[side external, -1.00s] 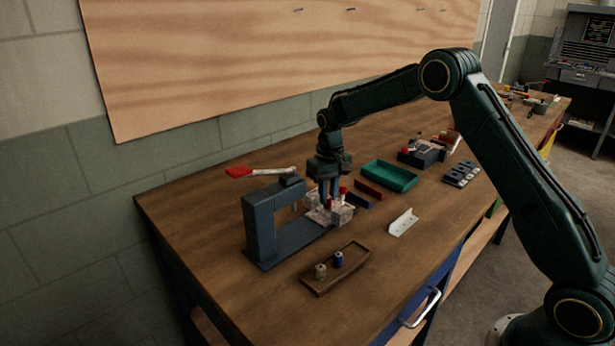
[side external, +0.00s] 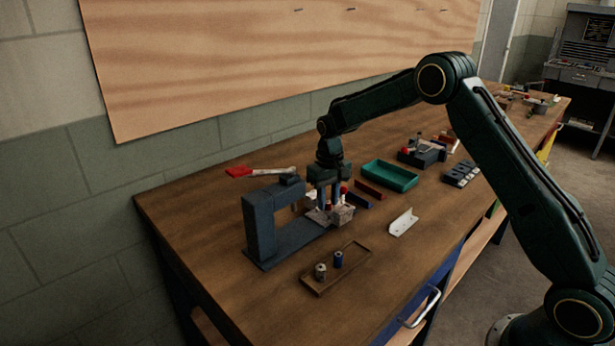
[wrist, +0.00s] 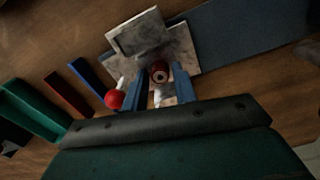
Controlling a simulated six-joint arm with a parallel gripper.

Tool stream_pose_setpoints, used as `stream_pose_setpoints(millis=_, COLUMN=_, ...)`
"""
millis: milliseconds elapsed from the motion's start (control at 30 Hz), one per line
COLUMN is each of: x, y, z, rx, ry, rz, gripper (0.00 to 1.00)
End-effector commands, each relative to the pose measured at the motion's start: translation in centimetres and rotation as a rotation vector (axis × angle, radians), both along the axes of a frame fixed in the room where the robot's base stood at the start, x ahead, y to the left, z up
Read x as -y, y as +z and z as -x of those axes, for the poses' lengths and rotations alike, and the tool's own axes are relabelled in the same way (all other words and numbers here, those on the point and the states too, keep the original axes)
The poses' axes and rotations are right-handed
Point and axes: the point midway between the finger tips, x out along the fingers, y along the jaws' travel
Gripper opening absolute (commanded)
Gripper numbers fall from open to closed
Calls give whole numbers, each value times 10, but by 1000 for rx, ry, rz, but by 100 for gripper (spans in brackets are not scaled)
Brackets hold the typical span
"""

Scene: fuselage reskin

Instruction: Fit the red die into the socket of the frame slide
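The red die (wrist: 160,72) shows in the wrist view as a small round red part with a dark hole in its face. My gripper (wrist: 161,80) has its two blue fingers on either side of it, close against it, and it appears held at the fingertips. In the side view my gripper (side external: 328,203) points down over the frame slide (side external: 345,215). The frame slide is a pale mottled block, also in the wrist view (wrist: 180,45), with a red-knobbed lever (wrist: 115,99) beside my left finger. The socket is hidden, so I cannot tell whether the die is seated.
A brown tray (side external: 352,257) with two small cylinders is in front. A green tray (side external: 390,176), a red bar (side external: 369,190) and a white bracket (side external: 403,222) lie right.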

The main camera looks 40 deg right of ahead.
Motion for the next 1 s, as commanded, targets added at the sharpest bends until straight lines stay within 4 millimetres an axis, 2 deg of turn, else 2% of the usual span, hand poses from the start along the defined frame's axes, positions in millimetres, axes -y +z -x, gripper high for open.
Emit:
stream_pose_setpoints(millis=33, x=0, y=0, z=0, rx=0, ry=0, rz=0, gripper=38)
stream_pose_setpoints(millis=67, x=0, y=0, z=0, rx=1, ry=0, rz=0, gripper=44)
stream_pose_setpoints(millis=367, x=0, y=1, z=0, rx=1, ry=0, rz=0, gripper=44)
stream_pose_setpoints(millis=567, x=0, y=8, z=-1, rx=3, ry=0, rz=1, gripper=44)
stream_pose_setpoints(millis=767, x=0, y=28, z=-1, rx=4, ry=0, rz=1, gripper=44)
stream_pose_setpoints(millis=1000, x=0, y=67, z=-1, rx=5, ry=0, rz=1, gripper=44)
